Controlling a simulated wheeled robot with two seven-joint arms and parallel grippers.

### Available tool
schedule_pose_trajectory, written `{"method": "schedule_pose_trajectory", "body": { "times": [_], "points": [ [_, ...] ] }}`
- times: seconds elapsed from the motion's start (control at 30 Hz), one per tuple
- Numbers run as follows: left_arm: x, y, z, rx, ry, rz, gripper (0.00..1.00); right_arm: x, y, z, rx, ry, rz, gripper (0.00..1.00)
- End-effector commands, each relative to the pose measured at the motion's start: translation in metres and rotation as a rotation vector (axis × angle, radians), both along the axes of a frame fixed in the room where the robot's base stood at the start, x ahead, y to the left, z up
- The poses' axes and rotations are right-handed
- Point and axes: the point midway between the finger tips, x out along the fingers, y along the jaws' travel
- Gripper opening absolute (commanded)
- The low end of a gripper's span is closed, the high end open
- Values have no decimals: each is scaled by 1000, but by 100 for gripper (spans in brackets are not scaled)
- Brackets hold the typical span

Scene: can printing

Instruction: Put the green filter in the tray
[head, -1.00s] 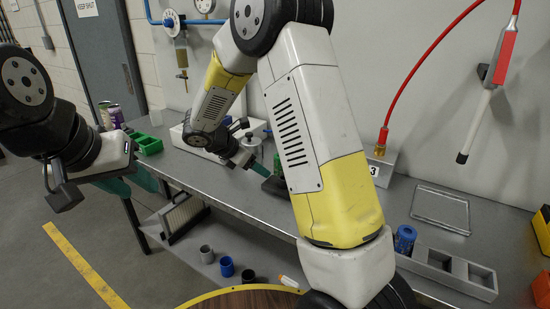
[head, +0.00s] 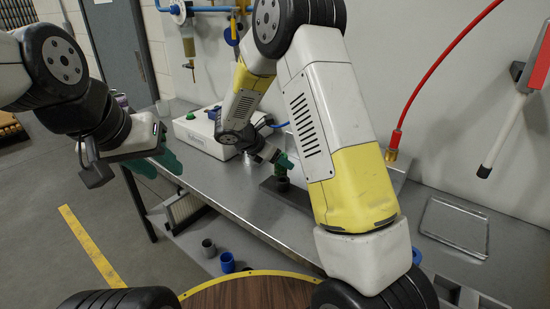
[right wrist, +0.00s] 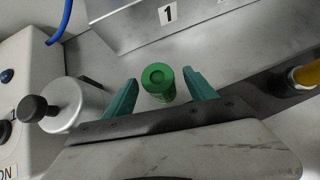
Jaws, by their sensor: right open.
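The green filter (right wrist: 158,84) is a round green cylinder. In the right wrist view it stands between the two teal fingers of my right gripper (right wrist: 160,84), which is open, with a gap on each side. In the head view my right gripper (head: 282,161) is at the back of the bench, where the filter is hard to tell from the fingers. A flat metal tray (head: 455,228) lies empty on the bench at the right. My left gripper (head: 165,167) hangs at the left by the bench end, with its fingers apart and empty.
A white machine box (head: 200,132) stands left of my right gripper. A metal block marked 1 (right wrist: 145,22) is behind the filter. A red hose (head: 432,82) hangs at the right. Blue (head: 227,262) and grey (head: 208,248) cups are on the lower shelf.

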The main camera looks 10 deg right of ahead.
Motion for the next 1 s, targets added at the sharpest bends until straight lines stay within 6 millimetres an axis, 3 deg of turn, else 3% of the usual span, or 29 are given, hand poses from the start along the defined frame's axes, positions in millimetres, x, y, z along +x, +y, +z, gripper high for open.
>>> {"method": "schedule_pose_trajectory", "body": {
  "times": [0.23,0.5,0.8,0.83,1.0],
  "points": [
    [0,0,0,0,0,0,36,16,-23,-26,0,2,-4,65],
    [0,0,0,0,0,0,36,18,-25,-28,0,0,-1,63],
    [0,0,0,0,0,0,36,17,-25,-28,0,0,-1,4],
    [0,0,0,0,0,0,36,17,-25,-28,0,0,-1,0],
    [0,0,0,0,0,0,36,17,-25,-28,0,0,-1,0]
  ]
}}
